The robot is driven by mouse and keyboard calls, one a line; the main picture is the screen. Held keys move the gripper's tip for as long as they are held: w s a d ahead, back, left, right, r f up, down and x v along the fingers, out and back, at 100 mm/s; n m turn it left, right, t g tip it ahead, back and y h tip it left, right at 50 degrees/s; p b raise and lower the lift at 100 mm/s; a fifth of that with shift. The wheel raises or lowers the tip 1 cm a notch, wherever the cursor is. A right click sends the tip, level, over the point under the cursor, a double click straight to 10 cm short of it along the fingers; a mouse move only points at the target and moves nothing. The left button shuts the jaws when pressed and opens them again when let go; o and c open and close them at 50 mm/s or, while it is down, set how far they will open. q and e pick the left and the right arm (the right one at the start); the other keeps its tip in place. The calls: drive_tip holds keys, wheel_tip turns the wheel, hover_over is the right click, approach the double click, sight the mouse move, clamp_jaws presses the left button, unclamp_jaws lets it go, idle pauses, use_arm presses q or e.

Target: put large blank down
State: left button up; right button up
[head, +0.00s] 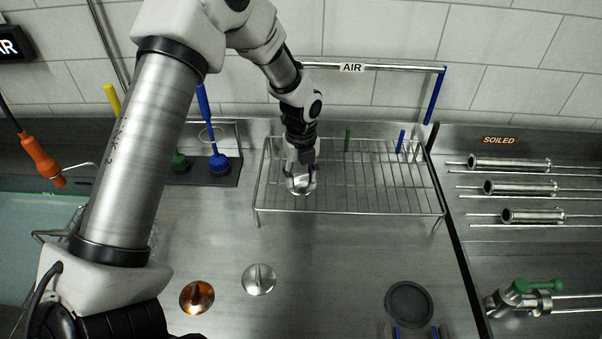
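My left gripper (302,163) reaches down over the left part of the wire rack (262,211). Its fingers appear shut on a shiny round metal piece, which I take for the large blank (301,185). The blank is at or just above the rack's wires near its front left; I cannot tell if it touches them. The fingers hide its upper part.
A silver disc with a raised grip (259,280) and a copper one (197,297) lie on the steel counter. A dark round pad (409,304) is at front right. Metal cylinders (509,164) lie at right under a SOILED sign (499,140). An AIR rail (352,68) stands behind the rack.

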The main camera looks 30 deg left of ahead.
sight(301, 175)
use_arm(q)
drive_tip(key=shift+o, duration=1.3)
drive_tip(key=shift+s+d+r, duration=0.1)
drive_tip(key=shift+s+r, duration=0.1)
drive_tip(key=shift+s, duration=0.1)
drive_tip(key=shift+w+r, duration=0.1)
wheel_tip(301, 175, up, 12)
drive_tip(key=b, duration=0.2)
drive_tip(key=shift+b, duration=0.4)
